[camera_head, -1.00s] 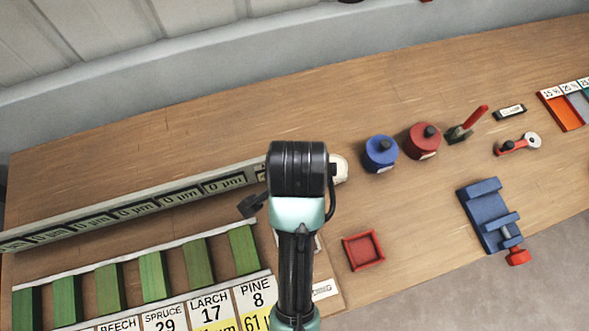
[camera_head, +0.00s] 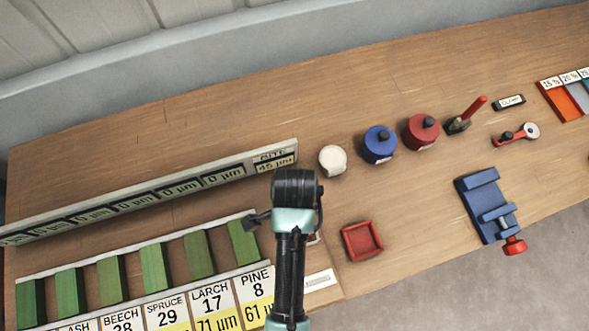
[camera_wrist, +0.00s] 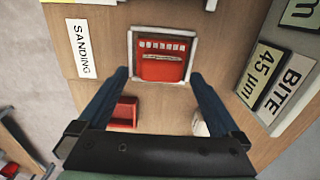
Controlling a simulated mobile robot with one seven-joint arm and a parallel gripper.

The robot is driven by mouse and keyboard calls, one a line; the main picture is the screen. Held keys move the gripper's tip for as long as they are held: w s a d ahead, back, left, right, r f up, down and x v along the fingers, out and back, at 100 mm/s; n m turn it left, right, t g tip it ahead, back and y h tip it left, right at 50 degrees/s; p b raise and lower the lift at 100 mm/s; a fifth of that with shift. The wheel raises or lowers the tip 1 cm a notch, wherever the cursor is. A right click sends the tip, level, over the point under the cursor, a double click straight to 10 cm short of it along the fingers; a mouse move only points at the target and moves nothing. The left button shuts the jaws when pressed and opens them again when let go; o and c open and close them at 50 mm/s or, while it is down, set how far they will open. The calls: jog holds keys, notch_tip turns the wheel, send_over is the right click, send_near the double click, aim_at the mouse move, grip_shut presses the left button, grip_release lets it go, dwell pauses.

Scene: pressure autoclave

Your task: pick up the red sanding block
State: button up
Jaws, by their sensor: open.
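The red sanding block (camera_wrist: 162,64) lies inside a white square outline beside the SANDING label in the wrist view. It has a row of pale marks and a dark line across its top. My gripper (camera_wrist: 160,76) is open, with its two blue fingers apart and nothing between them. It hangs above the bench, and the block shows beyond and between the fingertips. In the head view my arm covers nearly all of the block's spot, so the block cannot be made out clearly there.
A shallow red tray (camera_head: 362,241) sits right of my arm. A cream round piece (camera_head: 332,160), a blue pot (camera_head: 379,145) and a red pot (camera_head: 421,131) stand behind. Green wooden blocks (camera_head: 153,267) are on the left; a blue vise (camera_head: 487,206) is at right.

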jog(key=shift+w+f, duration=0.1)
jog(key=shift+f, duration=1.9)
jog(key=shift+c, duration=0.2)
